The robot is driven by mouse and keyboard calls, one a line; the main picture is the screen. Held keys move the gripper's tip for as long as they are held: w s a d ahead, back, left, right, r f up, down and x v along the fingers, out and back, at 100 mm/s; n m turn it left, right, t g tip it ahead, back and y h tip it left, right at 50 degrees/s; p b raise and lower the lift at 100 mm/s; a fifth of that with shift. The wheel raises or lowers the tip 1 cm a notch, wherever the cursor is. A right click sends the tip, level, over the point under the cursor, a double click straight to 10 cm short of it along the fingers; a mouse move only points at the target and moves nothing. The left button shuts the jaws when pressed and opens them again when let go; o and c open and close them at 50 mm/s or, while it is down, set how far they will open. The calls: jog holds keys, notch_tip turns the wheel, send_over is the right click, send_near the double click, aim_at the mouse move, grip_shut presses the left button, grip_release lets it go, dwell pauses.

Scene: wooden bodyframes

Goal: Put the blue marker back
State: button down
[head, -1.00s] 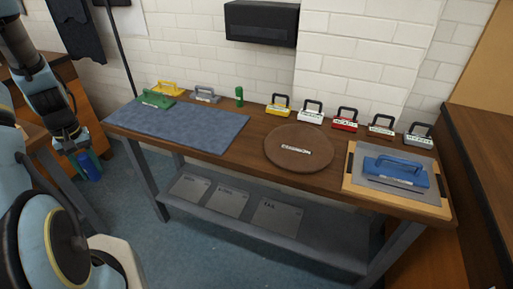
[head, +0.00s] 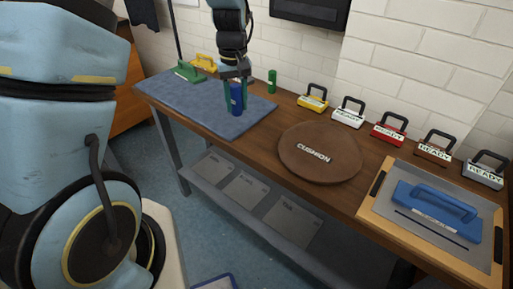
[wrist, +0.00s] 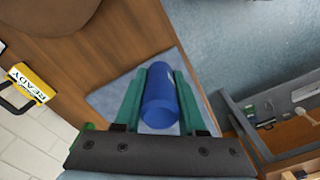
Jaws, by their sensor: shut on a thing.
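The blue marker (head: 237,97) is a short blue cylinder held upright between the green fingers of my gripper (head: 236,92). In the head view it appears over the right part of the blue mat (head: 190,103); whether its base touches the mat I cannot tell. In the wrist view the marker (wrist: 160,97) lies between both fingers, with the mat (wrist: 106,97) behind it. A similar green cylinder (head: 272,81) stands on the table at the back, right of my gripper.
A round brown cushion (head: 318,155) lies mid-table. Several padlock-like blocks marked READY (head: 390,131) line the back edge. A blue handled block (head: 437,211) rests on the framed board (head: 380,213) at right. Green (head: 188,72) and yellow (head: 204,64) handled blocks stand at back left.

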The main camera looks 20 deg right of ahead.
jog(key=s+d+f, duration=0.3)
jog(key=d+f, duration=0.1)
jog(key=shift+s+d+f+p, duration=0.2)
jog(key=shift+s+p, duration=0.15)
jog(key=shift+p, duration=0.05)
jog(key=shift+f+p, duration=0.55)
jog(key=shift+f, duration=1.85)
jog(key=shift+f, duration=0.1)
jog(key=shift+c, duration=2.4)
grip_release()
